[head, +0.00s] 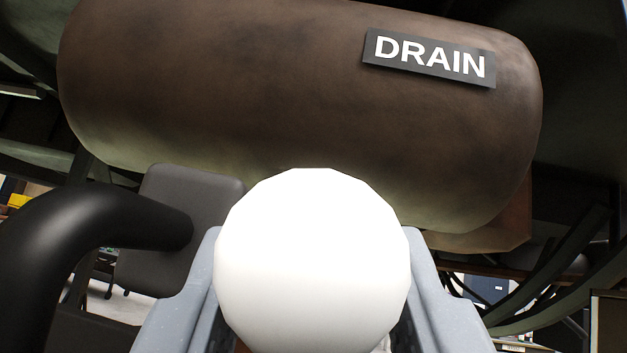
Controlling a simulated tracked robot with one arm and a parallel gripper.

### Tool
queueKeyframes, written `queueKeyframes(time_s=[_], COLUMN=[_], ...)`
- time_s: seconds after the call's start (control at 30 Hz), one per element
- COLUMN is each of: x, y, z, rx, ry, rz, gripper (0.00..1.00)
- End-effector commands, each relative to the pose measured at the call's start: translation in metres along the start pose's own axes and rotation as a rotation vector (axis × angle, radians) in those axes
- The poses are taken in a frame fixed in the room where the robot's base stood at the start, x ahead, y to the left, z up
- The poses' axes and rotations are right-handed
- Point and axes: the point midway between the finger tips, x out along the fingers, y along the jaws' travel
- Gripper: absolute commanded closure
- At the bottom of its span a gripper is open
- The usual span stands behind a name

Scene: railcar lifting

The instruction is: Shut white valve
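A large white round knob (312,262), which looks like the white valve's handle, fills the lower middle of the head view. My gripper (314,235) has one grey finger on the left of the knob and one on the right. The fingers stand well apart, and the knob overlaps their inner edges. I cannot tell whether they touch or squeeze it. The knob hides the space between the fingers and whatever the knob is mounted on.
A brown, rusty tank (250,90) with a black DRAIN sign (430,58) spans the view above and behind the knob. A thick black curved pipe (90,225) is close on the left, by a dark grey plate (190,195). Dark curved bars (560,275) are at the right.

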Motion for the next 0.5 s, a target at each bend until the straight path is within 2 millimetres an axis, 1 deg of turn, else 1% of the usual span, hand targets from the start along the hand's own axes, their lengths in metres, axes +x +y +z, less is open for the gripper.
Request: queueKeyframes(time_s=[0.03, 0.2, 0.5], x=[0.005, 0.015, 0.02], y=[0.0, -0.001, 0.0], z=[0.0, 0.002, 0.001], rx=[0.001, -0.001, -0.001], ry=[0.001, -0.004, -0.002], rz=[0.001, -0.002, -0.001], gripper=[0.66, 0.66, 0.66])
